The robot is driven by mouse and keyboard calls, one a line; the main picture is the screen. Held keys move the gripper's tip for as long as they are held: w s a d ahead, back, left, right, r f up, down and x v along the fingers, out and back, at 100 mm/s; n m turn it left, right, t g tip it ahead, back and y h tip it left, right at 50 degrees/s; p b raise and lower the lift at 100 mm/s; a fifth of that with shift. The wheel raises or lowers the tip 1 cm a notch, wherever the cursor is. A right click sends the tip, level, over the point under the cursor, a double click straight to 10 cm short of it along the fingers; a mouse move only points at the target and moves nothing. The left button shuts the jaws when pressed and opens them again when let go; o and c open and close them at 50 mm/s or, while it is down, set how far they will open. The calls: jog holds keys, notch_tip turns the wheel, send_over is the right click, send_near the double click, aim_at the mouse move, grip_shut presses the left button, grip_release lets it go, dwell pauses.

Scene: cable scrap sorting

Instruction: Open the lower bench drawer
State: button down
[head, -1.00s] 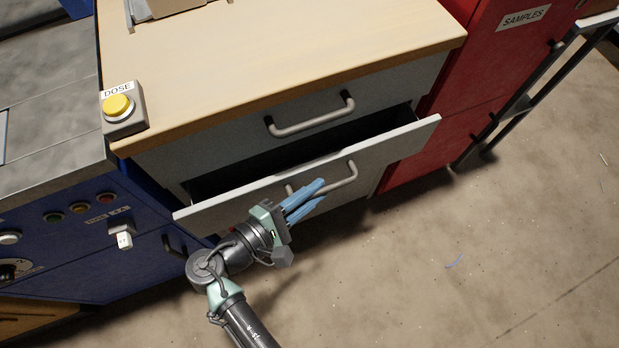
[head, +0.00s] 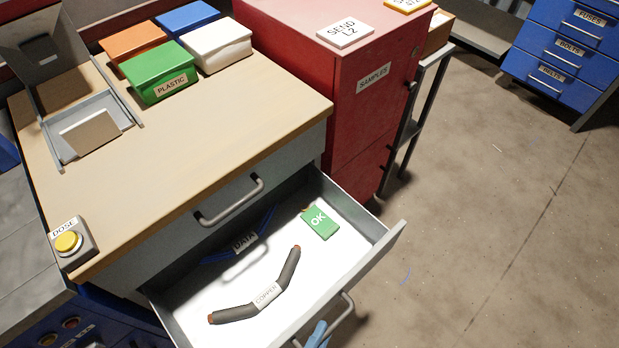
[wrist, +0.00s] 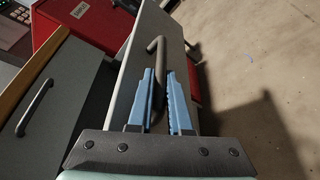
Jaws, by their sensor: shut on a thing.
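The lower bench drawer (head: 385,247) stands pulled well out under the wooden bench top, with its white floor showing. Its grey bar handle (head: 343,318) is on the front panel. My gripper (wrist: 161,85) has its blue fingers on either side of that handle in the wrist view and is shut on it. In the head view only a blue fingertip shows at the bottom edge.
The upper drawer (head: 285,165) is closed. A yellow DOSE button (head: 68,242) sits at the bench's left corner. Several lidded bins, including a green PLASTIC one (head: 162,75), stand at the back. A red SAMPLES cabinet (head: 340,110) is to the right. The floor (head: 470,220) beyond is clear.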

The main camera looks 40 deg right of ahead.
jog(key=shift+s, duration=0.25)
jog(key=c, duration=0.8)
grip_release()
jog(key=shift+c, duration=0.2)
jog(key=p+v, duration=0.1)
jog(key=v, duration=1.2)
